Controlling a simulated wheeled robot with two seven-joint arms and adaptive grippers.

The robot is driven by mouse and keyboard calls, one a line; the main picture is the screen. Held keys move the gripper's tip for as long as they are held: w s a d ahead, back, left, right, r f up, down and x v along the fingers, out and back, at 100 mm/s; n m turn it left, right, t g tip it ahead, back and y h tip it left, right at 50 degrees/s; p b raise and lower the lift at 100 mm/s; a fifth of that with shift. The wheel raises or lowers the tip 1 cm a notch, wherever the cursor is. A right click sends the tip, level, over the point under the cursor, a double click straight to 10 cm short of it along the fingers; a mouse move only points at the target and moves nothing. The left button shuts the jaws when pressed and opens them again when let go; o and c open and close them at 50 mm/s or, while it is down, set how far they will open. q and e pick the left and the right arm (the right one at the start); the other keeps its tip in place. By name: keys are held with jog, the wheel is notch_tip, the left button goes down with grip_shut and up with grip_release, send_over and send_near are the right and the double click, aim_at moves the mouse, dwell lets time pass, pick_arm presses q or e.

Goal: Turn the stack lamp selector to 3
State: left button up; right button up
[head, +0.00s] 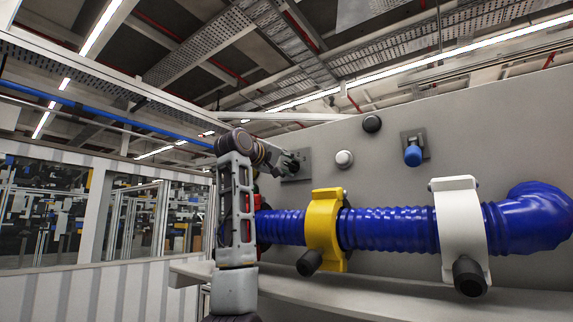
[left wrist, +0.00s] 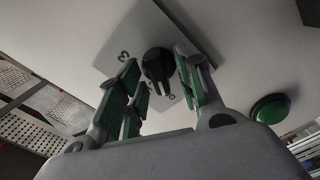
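The stack lamp selector is a black knob (left wrist: 157,66) on a square grey plate (left wrist: 124,38) in the left wrist view. A "3" is printed on the plate left of the knob, with other small marks below it; the knob's exact setting is hard to read. My left gripper (left wrist: 158,75) has its green-padded fingers apart, one on each side of the knob, with gaps showing. In the head view, the left gripper (head: 286,161) is at the selector plate (head: 302,170) and partly hides the knob. My right gripper is in neither view.
On the grey panel (head: 520,130) are a white button (head: 344,159), a black button (head: 372,123) and a blue knob (head: 413,156). Below runs a blue ribbed hose (head: 390,230) with a yellow clamp (head: 323,225) and a white clamp (head: 461,225). A green button (left wrist: 270,108) shows in the wrist view.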

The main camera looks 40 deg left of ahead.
pick_arm(q)
grip_shut()
jog(key=shift+m, duration=0.4)
jog(key=m, duration=1)
jog(key=shift+d+r, duration=0.1)
jog(key=shift+d, duration=0.05)
jog(key=m, duration=0.6)
jog(key=shift+d+m, duration=0.15)
jog(key=shift+m, duration=0.25)
jog(key=m, duration=0.6)
jog(key=shift+d, duration=0.15)
jog(key=shift+w+m, duration=0.1)
jog(key=shift+m, duration=0.2)
grip_release()
